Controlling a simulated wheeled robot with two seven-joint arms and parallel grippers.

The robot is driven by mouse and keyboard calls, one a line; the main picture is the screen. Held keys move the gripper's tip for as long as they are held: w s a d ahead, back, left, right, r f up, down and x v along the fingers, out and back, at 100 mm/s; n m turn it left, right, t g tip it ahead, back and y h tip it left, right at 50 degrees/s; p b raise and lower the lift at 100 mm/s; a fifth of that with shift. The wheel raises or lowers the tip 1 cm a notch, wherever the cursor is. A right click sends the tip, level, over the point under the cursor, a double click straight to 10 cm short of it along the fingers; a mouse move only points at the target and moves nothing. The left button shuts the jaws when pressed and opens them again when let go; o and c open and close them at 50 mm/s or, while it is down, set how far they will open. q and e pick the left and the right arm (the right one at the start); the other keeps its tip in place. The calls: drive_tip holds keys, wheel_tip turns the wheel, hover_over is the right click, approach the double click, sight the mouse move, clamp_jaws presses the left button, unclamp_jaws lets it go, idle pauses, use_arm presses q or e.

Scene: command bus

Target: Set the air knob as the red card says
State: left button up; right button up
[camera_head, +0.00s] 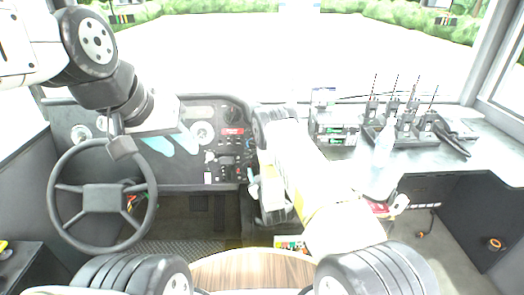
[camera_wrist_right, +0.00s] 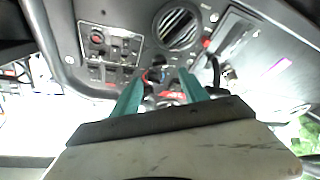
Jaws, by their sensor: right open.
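A small red card or label (camera_head: 232,131) with pale marks sits on the dashboard in the head view; its words are too small to read. Dark knobs and switches (camera_head: 228,172) lie below it; I cannot tell which is the air knob there. In the right wrist view a dark knob (camera_wrist_right: 157,74) shows between the teal fingertips of my right gripper (camera_wrist_right: 160,82), which is open; contact cannot be told. In the head view its fingers are hidden by my arm. My left gripper (camera_head: 180,149) is open and empty, its teal fingers in front of the dashboard, right of the steering wheel.
The steering wheel (camera_head: 103,198) stands at the left. Several handheld radios (camera_head: 405,120) with antennas stand on the right counter, with a clear bottle (camera_head: 382,165) before them. A round vent (camera_wrist_right: 177,27) and switch panel (camera_wrist_right: 108,45) surround the knob in the wrist view.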

sight(253, 157)
drive_tip(key=w, duration=0.3)
drive_tip(key=w+a, duration=0.1)
drive_tip(key=w, duration=0.3)
drive_tip(key=shift+w+a, duration=0.2)
drive_tip(key=shift+w, duration=0.05)
clamp_jaws()
drive_tip(key=shift+f+m, duration=0.1)
drive_tip(key=shift+m, duration=0.3)
drive_tip(key=m+h, duration=0.1)
drive_tip(key=m, duration=0.1)
drive_tip(key=m+h, duration=0.1)
drive_tip(key=m, duration=0.1)
drive_tip(key=shift+a+m+t, duration=0.2)
drive_tip(key=shift+m+t, duration=0.2)
drive_tip(key=shift+a+m+h, duration=0.1)
drive_tip(key=shift+m+h, duration=0.65)
drive_tip(key=shift+m, duration=0.7)
drive_tip(key=shift+a+m+h, duration=0.1)
drive_tip(key=shift+m+h, duration=0.65)
drive_tip(key=shift+m, duration=0.7)
